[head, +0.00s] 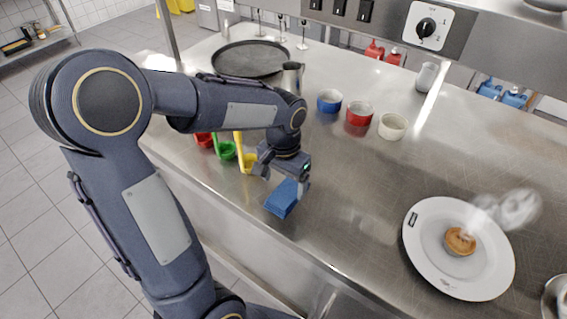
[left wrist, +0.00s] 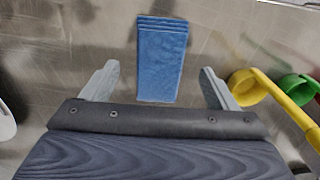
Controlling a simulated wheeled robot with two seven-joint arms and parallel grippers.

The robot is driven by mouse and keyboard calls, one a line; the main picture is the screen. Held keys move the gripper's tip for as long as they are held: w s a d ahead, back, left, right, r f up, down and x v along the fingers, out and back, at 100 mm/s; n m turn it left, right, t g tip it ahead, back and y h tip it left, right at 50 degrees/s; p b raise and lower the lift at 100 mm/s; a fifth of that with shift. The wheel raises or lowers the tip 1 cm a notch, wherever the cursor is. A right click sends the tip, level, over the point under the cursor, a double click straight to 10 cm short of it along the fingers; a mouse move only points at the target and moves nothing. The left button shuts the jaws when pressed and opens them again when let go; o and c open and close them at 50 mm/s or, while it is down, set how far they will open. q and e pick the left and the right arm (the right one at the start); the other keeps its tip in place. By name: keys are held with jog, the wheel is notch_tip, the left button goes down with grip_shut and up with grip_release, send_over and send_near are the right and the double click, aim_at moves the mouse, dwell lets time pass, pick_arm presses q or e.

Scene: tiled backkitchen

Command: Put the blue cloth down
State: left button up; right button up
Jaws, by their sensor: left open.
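The blue cloth (head: 282,199) is a folded rectangle on the steel counter near its front edge. In the left wrist view the cloth (left wrist: 162,60) lies flat, ahead of and between the fingers. My left gripper (head: 284,184) is just above the cloth in the head view. In the left wrist view my left gripper (left wrist: 160,84) is open, its two fingers wide apart on either side of the cloth, with gaps to both. My right gripper is not in view.
Red, green and yellow (head: 248,163) long-handled scoops lie left of the gripper. Blue, red (head: 359,113) and white bowls stand behind. A white plate (head: 430,262) with a small pie is at the right. A round black tray (head: 250,58) is at the back. The counter's middle is clear.

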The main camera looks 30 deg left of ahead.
aim_at(284, 196)
pick_arm(q)
notch_tip(284, 196, up, 7)
jog(key=s+d+n+t+h, duration=0.2)
jog(key=s+d+t+h, duration=0.1)
jog(key=s, duration=1.2)
jog(key=d+t, duration=0.1)
jog(key=t, duration=0.1)
jog(key=shift+s+d+f+n+t+h, duration=0.2)
jog(key=shift+f+n+t+h, duration=0.1)
jog(key=shift+h, duration=0.1)
jog(key=shift+o, duration=0.5)
jog(key=shift+w, duration=0.1)
